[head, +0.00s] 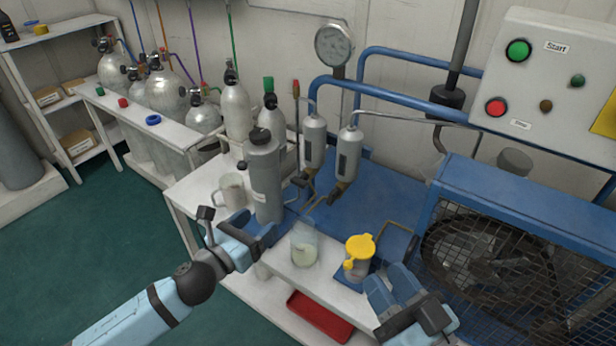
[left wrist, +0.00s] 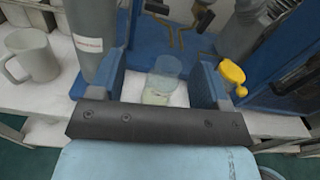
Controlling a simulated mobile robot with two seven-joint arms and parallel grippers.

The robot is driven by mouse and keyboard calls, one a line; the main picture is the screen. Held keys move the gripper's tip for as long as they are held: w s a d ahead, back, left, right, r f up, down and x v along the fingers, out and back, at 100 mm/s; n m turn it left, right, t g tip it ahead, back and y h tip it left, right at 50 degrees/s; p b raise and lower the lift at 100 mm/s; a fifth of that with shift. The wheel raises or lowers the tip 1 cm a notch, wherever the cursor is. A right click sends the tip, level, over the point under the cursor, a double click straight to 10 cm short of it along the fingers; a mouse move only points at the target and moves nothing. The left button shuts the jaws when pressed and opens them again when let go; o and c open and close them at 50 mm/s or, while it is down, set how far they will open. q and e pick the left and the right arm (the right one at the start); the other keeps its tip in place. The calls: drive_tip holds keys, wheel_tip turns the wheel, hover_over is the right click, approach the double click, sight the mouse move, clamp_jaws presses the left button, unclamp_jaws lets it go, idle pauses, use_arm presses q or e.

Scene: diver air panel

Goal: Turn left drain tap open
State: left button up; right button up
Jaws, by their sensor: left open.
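Two grey filter cylinders hang over the blue panel, each with a small brass tap under it. The left drain tap (head: 307,175) is below the left cylinder (head: 314,140); the other tap (head: 338,193) is below the right cylinder (head: 348,155). Brass tap parts also show at the top of the left wrist view (left wrist: 177,38). My left gripper (head: 268,233) is open and empty, in front of and below the taps, beside the dark grey bottle. Its two fingers stand apart in the left wrist view (left wrist: 160,88). My right gripper (head: 398,290) is at the lower right, its jaw gap unclear.
A dark grey bottle (head: 265,180) and a white mug (head: 231,190) stand left of the taps. A clear beaker (head: 304,246) with pale liquid and a yellow-lidded jar (head: 358,256) stand in front. A caged fan (head: 490,265) is at right, and a red tray (head: 320,316) sits below.

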sight(297, 184)
use_arm(q)
drive_tip(key=shift+m, duration=0.5)
drive_tip(key=b+x, duration=0.3)
drive_tip(key=x, duration=1.1)
drive_tip(key=shift+w+a, duration=0.1)
drive_tip(key=shift+w, duration=0.1)
use_arm(e)
drive_tip(key=f, duration=0.1)
drive_tip(key=f+g, duration=0.1)
drive_tip(key=f, duration=0.1)
drive_tip(key=f+g, duration=0.1)
drive_tip(key=f, duration=0.1)
drive_tip(key=shift+w+a, duration=0.2)
drive_tip(key=shift+a, duration=0.05)
use_arm(q)
drive_tip(key=c, duration=0.9)
use_arm(e)
drive_tip(key=shift+r, duration=0.15)
